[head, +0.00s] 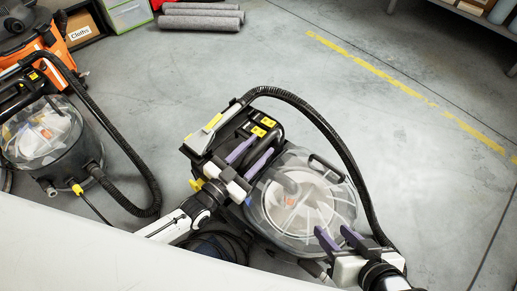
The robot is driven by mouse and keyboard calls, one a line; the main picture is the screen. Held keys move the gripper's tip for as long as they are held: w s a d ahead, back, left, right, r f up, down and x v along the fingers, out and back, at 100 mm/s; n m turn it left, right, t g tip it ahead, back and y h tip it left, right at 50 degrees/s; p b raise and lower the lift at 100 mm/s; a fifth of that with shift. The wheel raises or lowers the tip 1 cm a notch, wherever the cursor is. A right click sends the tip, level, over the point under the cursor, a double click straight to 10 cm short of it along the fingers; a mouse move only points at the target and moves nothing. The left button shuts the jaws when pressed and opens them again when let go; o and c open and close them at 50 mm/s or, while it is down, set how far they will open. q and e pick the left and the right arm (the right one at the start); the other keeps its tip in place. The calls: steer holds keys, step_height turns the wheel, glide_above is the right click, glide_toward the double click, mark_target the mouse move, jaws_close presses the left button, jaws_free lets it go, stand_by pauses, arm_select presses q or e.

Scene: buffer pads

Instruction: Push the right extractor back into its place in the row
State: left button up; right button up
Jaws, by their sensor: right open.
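The right extractor (278,220) stands on the grey floor in the middle of the head view. It has a clear round tank lid, a black rear body with yellow labels, and a black hose arching over its right side. My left gripper (249,156) is at the black rear part, its purple fingers apart with dark parts between them; whether it grips them is unclear. My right gripper (338,237) is open, its fingers over the front right edge of the clear lid; contact is unclear.
Another extractor (42,145) with a hose stands at the left, with an orange machine (52,47) behind it. Grey rolls (202,16), a green-edged bin (130,13) and a Cloths box (82,28) are at the back. Floor is clear at the right, around a yellow line (385,75).

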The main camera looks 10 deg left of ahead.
arm_select(q)
steer(key=shift+w+d, duration=0.2)
steer(key=shift+w, duration=0.2)
jaws_close()
